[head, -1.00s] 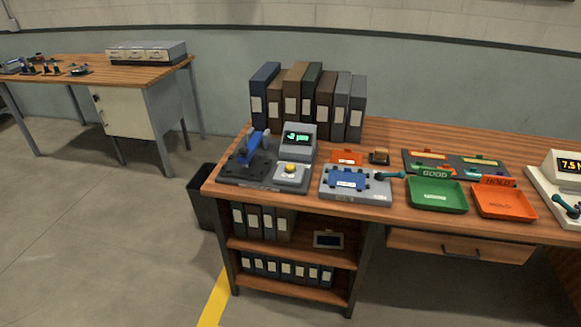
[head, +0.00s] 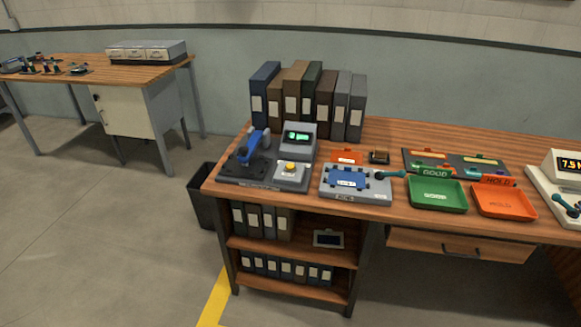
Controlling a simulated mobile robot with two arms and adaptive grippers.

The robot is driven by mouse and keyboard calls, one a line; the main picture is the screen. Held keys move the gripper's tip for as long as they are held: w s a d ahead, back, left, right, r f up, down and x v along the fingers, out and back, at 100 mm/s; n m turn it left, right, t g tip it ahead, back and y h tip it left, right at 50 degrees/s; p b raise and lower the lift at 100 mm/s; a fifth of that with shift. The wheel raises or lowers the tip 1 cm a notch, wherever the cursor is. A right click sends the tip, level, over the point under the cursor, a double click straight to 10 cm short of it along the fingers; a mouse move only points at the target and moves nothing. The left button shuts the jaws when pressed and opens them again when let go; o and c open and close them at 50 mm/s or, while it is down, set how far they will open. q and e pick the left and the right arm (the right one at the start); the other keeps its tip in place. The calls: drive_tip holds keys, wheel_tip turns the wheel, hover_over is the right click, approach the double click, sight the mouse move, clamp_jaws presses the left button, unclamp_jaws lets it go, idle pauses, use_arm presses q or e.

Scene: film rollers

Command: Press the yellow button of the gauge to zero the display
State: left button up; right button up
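The gauge (head: 299,143) stands near the left end of the wooden workbench. It is a grey unit with a small dark display showing green characters, too small to read. The yellow button (head: 290,166) is on top of a grey block in front of the display. A blue-handled device (head: 253,146) on a dark base sits just left of the button. Neither of my grippers is in the head view. Nothing covers the button.
Binders (head: 308,102) stand behind the gauge. Right of it are a grey fixture with a blue plate (head: 347,178), a green tray (head: 437,194) and an orange tray (head: 503,201). A dark bin (head: 204,197) stands by the bench's left end. The floor (head: 110,240) at left is clear.

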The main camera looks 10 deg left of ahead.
use_arm(q)
drive_tip(key=shift+c, duration=0.5)
clamp_jaws()
idle(0.8)
